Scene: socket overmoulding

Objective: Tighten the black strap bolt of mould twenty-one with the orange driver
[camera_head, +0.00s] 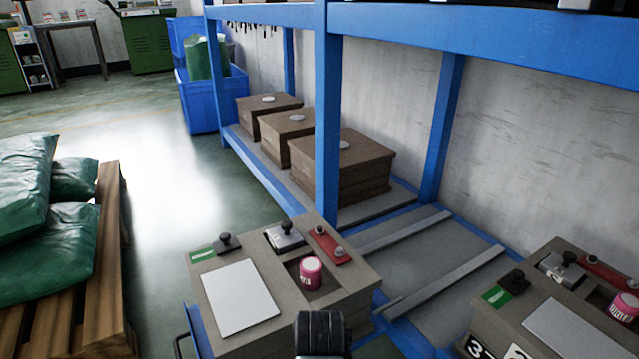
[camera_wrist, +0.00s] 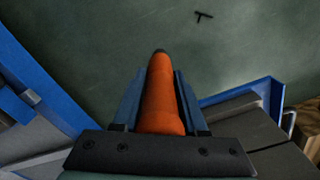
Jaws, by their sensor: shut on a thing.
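My gripper (camera_wrist: 161,82) is shut on the orange driver (camera_wrist: 163,100). The driver lies between its two blue-grey fingers and its dark tip points away from the wrist, over green floor. One grey-brown mould (camera_head: 362,277) stands at bottom centre in the head view, with a black knob (camera_head: 227,241), a second black knob on a silver strap (camera_head: 287,240) and a red strap (camera_head: 330,247). A second mould (camera_head: 530,316) stands at right with similar fittings and a partly visible label (camera_head: 480,346) reading 3. No number twenty-one is readable. The driver does not show in the head view.
A blue rack (camera_head: 328,120) rises behind the moulds, with several brown boxes (camera_head: 342,170) on its lower shelf. Green sacks (camera_head: 45,255) lie on a wooden pallet (camera_head: 107,240) at left. A small black T-shaped tool (camera_wrist: 203,16) lies on the floor. Floor between pallet and rack is clear.

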